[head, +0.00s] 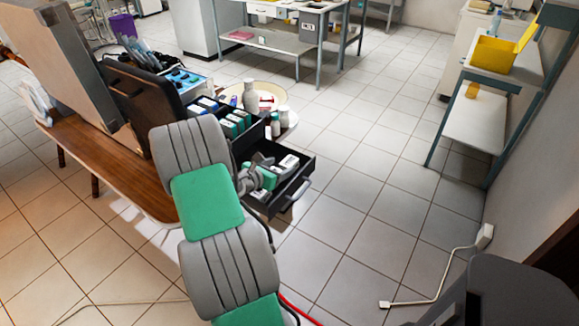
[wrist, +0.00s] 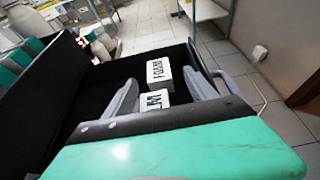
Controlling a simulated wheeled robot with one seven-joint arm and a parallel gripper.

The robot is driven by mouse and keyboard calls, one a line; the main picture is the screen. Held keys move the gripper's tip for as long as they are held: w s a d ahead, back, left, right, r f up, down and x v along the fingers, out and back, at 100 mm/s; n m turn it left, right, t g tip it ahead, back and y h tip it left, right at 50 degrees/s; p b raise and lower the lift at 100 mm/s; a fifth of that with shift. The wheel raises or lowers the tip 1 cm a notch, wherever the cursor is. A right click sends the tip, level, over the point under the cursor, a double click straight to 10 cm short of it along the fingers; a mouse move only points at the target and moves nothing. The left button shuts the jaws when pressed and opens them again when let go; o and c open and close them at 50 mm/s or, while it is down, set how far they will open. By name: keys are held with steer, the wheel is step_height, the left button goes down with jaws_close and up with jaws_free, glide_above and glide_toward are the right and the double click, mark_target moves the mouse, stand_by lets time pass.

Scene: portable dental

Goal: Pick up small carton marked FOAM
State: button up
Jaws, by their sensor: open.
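The small carton that appears marked FOAM (wrist: 158,71) is white-topped and lies in the open black drawer (head: 310,165). In the head view the same carton seems to be the white-labelled one (head: 288,162) near the drawer's far side. A second carton, its label ending in LM (wrist: 155,100), lies just nearer, partly hidden by my gripper's body. My gripper (wrist: 160,82) is open, with its grey fingers to the left and right of the cartons. It also shows low over the drawer in the head view (head: 251,181). I cannot tell whether the fingers touch either carton.
The drawer's walls close in around the fingers. Another drawer above holds several green-and-white cartons (head: 235,122). White bottles (head: 251,95) stand beside it. A wooden bench (head: 110,165) stands at left.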

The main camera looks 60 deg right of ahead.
mark_target(288, 162)
steer(key=x, duration=0.4)
steer(key=shift+w+d+f, duration=0.1)
steer(key=shift+f, duration=0.1)
steer(key=shift+c, duration=0.3)
jaws_close()
